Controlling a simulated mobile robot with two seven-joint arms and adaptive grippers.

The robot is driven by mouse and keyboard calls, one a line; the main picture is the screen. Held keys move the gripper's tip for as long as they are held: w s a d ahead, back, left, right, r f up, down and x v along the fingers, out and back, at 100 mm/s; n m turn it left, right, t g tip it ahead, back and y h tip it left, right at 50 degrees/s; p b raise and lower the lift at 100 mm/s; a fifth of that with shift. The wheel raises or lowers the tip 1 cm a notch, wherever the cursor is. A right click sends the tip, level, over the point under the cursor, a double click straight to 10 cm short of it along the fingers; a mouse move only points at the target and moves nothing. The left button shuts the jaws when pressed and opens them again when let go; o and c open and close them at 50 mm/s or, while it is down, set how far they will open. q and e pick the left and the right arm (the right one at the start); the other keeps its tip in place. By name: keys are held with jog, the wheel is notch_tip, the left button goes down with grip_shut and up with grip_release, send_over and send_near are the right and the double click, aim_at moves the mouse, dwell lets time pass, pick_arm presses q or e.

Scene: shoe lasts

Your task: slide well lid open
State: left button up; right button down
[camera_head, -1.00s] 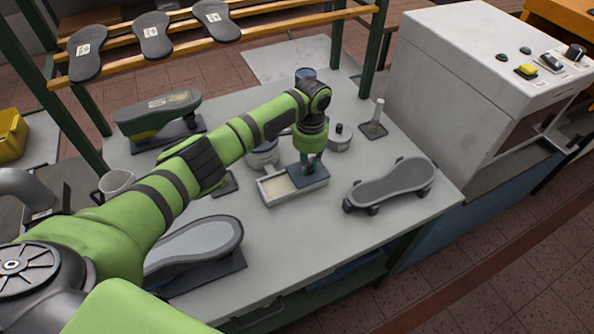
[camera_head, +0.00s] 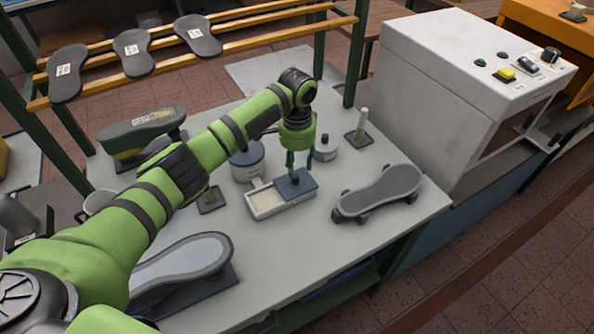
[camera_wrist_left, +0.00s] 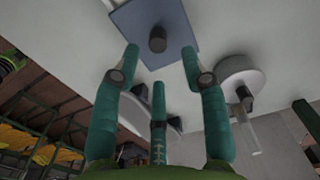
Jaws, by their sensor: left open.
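The well (camera_head: 267,212) is a small whitish rectangular box on the grey table in the head view. Its left part is uncovered and shows a pale cream inside. The blue-grey lid (camera_head: 306,184) covers its right part and bears a small dark knob (camera_head: 295,179). My left gripper (camera_head: 299,166) is over the lid with its green fingers spread and empty. In the left wrist view the lid (camera_wrist_left: 180,20) and knob (camera_wrist_left: 157,39) lie just beyond the open fingertips (camera_wrist_left: 160,58), apart from them. My right gripper is not in view.
Round pots (camera_head: 247,162) and (camera_head: 326,149) stand behind the well. A post on a base (camera_head: 361,125) stands near the white machine (camera_head: 455,80). The table before the well is clear.

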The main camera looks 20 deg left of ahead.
aim_at(298, 175)
pick_arm(q)
notch_tip(298, 175, up, 8)
jog(key=shift+f, duration=0.25)
dwell(0.4)
